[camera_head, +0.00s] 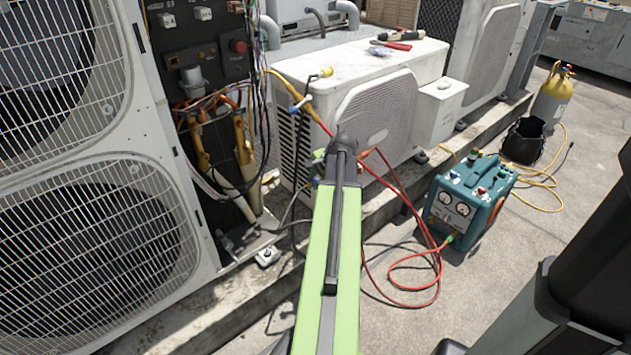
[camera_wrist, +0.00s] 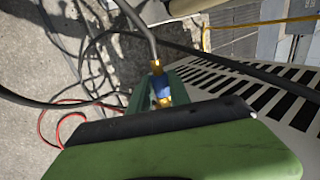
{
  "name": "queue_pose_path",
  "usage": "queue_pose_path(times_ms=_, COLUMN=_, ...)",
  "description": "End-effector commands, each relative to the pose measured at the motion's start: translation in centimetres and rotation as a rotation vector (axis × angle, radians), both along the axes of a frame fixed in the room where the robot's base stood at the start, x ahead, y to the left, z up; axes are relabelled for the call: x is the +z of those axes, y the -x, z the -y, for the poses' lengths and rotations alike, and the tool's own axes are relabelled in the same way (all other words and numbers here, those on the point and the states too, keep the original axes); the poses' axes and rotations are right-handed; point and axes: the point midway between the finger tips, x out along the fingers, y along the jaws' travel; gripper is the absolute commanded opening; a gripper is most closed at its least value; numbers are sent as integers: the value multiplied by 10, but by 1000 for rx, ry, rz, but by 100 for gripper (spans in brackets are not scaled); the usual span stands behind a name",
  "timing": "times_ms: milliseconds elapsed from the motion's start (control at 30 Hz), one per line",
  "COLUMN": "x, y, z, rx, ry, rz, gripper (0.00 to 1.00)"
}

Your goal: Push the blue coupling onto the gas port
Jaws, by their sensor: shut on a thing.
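The blue coupling (camera_wrist: 161,89), with brass ends, shows in the wrist view at the tip of my gripper (camera_wrist: 168,82). My gripper is shut on it, and a dark grey hose (camera_wrist: 141,22) runs from its brass end towards the top of the picture. In the head view, my green arm reaches to the front corner of the low white condenser (camera_head: 375,115) and hides most of the gripper and the coupling. I cannot make out the gas port in either view. I cannot tell whether the coupling touches anything beyond the gripper.
A large condenser (camera_head: 95,190) with wire grilles stands at the left, beside an open panel with loose wires. A teal gauge machine (camera_head: 468,203) with red hoses (camera_head: 412,262) sits on the ground at the right. A black bucket (camera_head: 523,142) and a yellow-topped cylinder (camera_head: 553,98) stand beyond.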

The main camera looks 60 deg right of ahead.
Motion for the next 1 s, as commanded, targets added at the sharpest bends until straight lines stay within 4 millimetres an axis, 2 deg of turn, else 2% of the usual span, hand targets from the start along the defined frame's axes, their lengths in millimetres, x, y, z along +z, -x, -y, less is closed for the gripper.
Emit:
queue_pose_path(times_ms=67, x=0, y=0, z=0, rx=0, ry=0, rz=0, gripper=0)
queue_pose_path(times_ms=100, x=0, y=0, z=0, rx=0, ry=0, rz=0, gripper=18)
queue_pose_path(times_ms=233, x=0, y=0, z=0, rx=-1, ry=0, rz=0, gripper=1)
queue_pose_path(times_ms=267, x=0, y=0, z=0, rx=-1, ry=0, rz=0, gripper=0)
queue_pose_path(times_ms=1000, x=0, y=0, z=-4, rx=-2, ry=-1, rz=-1, gripper=0)
